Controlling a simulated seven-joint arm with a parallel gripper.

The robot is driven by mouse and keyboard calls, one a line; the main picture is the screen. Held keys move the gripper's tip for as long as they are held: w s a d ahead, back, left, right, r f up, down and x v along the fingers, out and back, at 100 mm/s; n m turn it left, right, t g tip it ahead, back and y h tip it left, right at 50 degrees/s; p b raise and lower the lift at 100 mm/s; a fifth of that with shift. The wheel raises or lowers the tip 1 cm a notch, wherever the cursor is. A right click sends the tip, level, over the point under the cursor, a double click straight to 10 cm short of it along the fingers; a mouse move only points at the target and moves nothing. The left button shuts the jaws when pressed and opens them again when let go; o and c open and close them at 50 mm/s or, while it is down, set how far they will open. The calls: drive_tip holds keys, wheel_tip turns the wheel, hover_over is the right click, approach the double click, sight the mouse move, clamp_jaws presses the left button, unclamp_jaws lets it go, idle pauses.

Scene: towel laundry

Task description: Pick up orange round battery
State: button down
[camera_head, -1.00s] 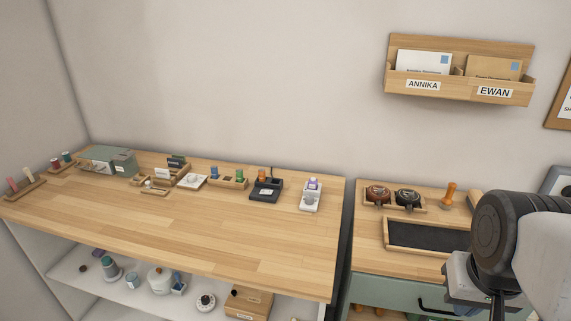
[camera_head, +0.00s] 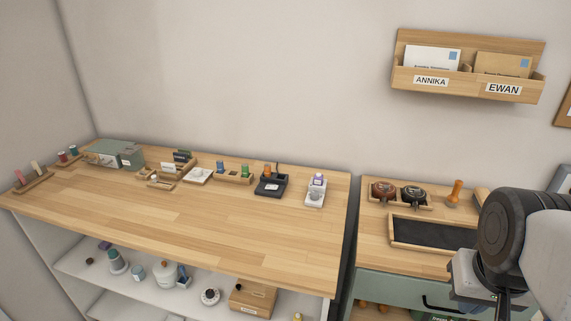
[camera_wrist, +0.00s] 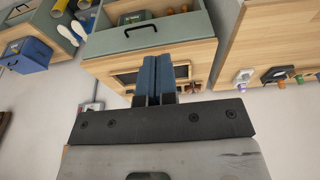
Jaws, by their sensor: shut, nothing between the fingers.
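A small orange round battery (camera_head: 267,170) stands upright in the black charger (camera_head: 270,186) near the back right of the large wooden table. Its lower part is hidden by the charger. My gripper (camera_wrist: 157,78) shows in the wrist view with its two blue fingers pressed together and nothing between them. It is far from the battery. In the head view my wrist is at the right, beside the green drawer cabinet, and the fingertips are not clearly seen there.
A wooden holder (camera_head: 233,179) with blue and green batteries stands left of the charger. A white device (camera_head: 316,196) with a purple piece stands right of it. The front of the table is clear. A gap separates it from the green cabinet (camera_head: 400,285).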

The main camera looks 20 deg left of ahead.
drive_tip(key=c, duration=1.8)
unclamp_jaws()
drive_tip(key=shift+c, duration=0.2)
drive_tip(key=o, duration=1)
drive_tip(key=shift+o, duration=0.2)
